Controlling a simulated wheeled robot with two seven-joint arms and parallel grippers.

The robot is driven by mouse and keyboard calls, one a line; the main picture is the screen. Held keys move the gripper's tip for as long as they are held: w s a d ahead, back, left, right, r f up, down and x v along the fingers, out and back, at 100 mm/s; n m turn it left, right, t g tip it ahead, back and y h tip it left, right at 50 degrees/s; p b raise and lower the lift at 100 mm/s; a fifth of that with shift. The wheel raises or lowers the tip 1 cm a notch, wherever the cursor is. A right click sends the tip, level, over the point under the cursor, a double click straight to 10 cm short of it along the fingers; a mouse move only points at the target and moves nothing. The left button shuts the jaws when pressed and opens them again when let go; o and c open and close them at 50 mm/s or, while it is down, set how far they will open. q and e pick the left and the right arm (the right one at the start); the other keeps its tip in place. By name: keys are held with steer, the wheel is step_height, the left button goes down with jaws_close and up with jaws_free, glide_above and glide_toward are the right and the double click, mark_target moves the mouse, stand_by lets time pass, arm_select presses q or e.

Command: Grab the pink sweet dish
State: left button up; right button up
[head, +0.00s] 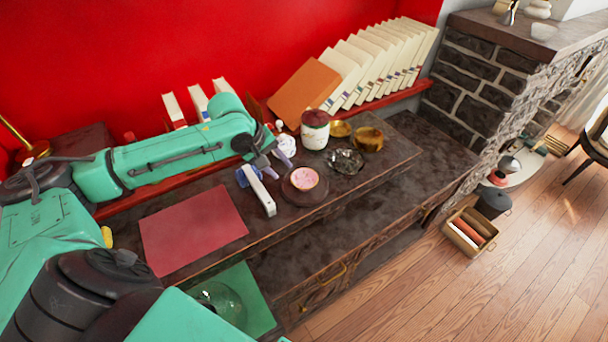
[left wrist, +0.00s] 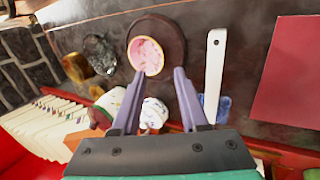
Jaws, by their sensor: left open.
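The pink sweet dish (head: 304,179) is a small round dish with a pink speckled top and a pale yellow rim. It sits on a dark round board (head: 291,194) on the dark cabinet top. The dish also shows in the left wrist view (left wrist: 149,51), on its dark board (left wrist: 178,30). My left gripper (head: 276,165) is open and empty, just behind and left of the dish. In the left wrist view the fingertips (left wrist: 157,73) point toward the dish's near edge, with the dish beyond them. My right gripper is not in view.
A white-handled blue brush (head: 263,192) lies left of the board. A red-and-white jar (head: 315,131), a white patterned pot (head: 287,145), a dark glass dish (head: 345,161) and gold bowls (head: 368,139) stand close behind and right. A red mat (head: 193,230) lies left. Books (head: 365,65) line the wall.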

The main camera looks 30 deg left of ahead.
mark_target(294, 184)
arm_select(q)
steer(key=x, duration=0.3)
steer(key=shift+w+f, duration=0.2)
steer(key=shift+f, duration=0.05)
steer(key=p+x, duration=0.1)
steer(key=x, duration=0.4)
steer(key=shift+f+p, duration=0.35)
steer(key=shift+f, duration=0.2)
steer(key=shift+w, duration=0.1)
jaws_close()
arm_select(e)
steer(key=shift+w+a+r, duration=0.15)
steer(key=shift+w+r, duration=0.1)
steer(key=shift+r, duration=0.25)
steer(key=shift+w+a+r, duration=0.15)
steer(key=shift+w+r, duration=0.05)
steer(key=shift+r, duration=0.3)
